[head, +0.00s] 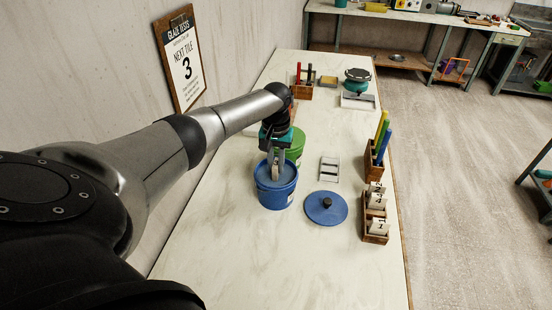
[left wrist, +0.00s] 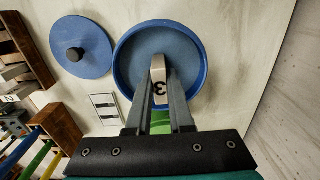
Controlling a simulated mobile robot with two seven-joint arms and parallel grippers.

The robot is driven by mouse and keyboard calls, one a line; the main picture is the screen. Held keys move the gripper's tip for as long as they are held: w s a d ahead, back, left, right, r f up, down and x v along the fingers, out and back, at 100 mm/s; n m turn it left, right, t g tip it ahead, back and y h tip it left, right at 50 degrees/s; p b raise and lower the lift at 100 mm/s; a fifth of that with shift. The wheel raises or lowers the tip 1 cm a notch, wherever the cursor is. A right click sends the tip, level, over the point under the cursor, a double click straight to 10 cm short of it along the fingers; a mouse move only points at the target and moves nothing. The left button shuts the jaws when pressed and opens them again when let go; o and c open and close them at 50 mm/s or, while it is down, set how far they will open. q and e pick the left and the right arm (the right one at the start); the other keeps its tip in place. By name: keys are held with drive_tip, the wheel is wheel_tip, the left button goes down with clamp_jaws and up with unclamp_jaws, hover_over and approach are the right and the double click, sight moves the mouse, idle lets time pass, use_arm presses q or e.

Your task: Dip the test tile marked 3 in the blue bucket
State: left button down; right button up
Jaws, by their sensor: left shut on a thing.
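The gripper points down over the blue bucket (head: 276,198), which is open and holds a blue-grey liquid (left wrist: 160,50). The tile is over or inside the bucket's mouth; I cannot tell whether its lower end touches the liquid. The blue lid (head: 325,208) with a dark knob lies on the table to the right of the bucket. My right gripper is not in view.
A green bucket (head: 294,146) stands just behind the blue one. A metal rack (head: 329,169) lies to its right. A wooden holder with numbered tiles (head: 376,226) and a box with coloured sticks (head: 375,160) line the right edge. A sign (head: 182,60) reads "NEXT TILE 3". The table front is clear.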

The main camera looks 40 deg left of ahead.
use_arm(q)
drive_tip(key=shift+p, duration=0.5)
idle(0.5)
drive_tip(key=shift+f, duration=0.4)
idle(0.5)
idle(0.6)
idle(1.2)
wheel_tip(320, 180, up, 8)
drive_tip(key=p, duration=0.8)
drive_tip(key=shift+f, duration=0.15)
idle(1.3)
drive_tip(key=shift+r+p, duration=0.8)
drive_tip(key=shift+p, duration=0.4)
drive_tip(key=shift+r+p, duration=0.5)
drive_tip(key=shift+r, duration=0.25)
